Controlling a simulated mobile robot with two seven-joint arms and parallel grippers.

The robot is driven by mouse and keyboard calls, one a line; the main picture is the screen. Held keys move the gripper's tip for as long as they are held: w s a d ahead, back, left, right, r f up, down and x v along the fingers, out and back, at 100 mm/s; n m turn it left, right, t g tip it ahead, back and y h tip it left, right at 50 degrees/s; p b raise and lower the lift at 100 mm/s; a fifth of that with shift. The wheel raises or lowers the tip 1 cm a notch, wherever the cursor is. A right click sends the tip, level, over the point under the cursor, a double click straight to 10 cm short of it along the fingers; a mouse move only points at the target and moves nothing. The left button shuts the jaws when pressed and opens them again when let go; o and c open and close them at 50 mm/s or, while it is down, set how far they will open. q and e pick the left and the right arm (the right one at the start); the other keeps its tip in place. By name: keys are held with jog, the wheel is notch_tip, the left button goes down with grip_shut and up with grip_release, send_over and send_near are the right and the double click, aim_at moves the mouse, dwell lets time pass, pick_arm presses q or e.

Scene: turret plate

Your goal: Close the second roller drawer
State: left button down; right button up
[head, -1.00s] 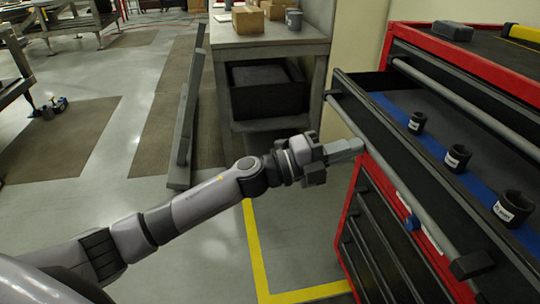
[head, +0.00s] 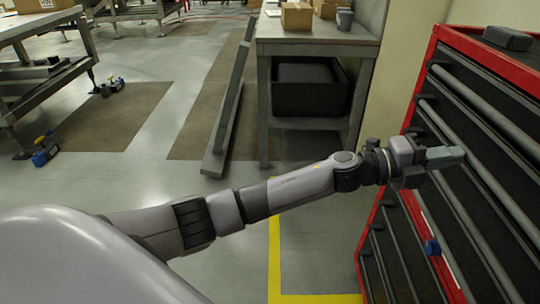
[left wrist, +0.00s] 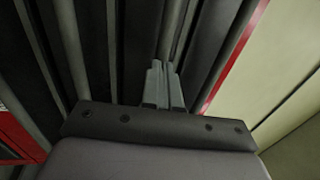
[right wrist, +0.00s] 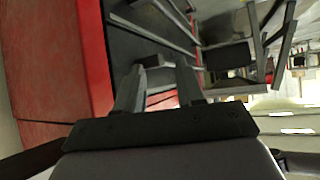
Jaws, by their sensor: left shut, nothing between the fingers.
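The red roller cabinet (head: 445,42) stands at the right of the head view, with dark drawer fronts and long grey bar handles. The second drawer (head: 490,185) appears flush with the drawers around it, and its inside does not show. My left gripper (head: 462,156) is shut and empty, with its fingertips at this drawer's handle bar; touching or just apart, I cannot tell. In the left wrist view the closed fingers (left wrist: 163,85) point along the handle bars. My right gripper (right wrist: 160,75) is open and empty beside the red cabinet in the right wrist view.
A dark box (head: 507,38) lies on the cabinet top. A grey workbench (head: 318,38) with cardboard boxes and a black bin (head: 308,88) stands behind my left arm. Yellow tape (head: 274,250) marks the open floor in front of the cabinet.

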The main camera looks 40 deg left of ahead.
pick_arm(q)
jog(key=shift+w+d+r, duration=0.2)
jog(key=shift+d, duration=0.05)
jog(key=shift+r, duration=0.1)
jog(key=shift+a, duration=0.1)
dwell(0.3)
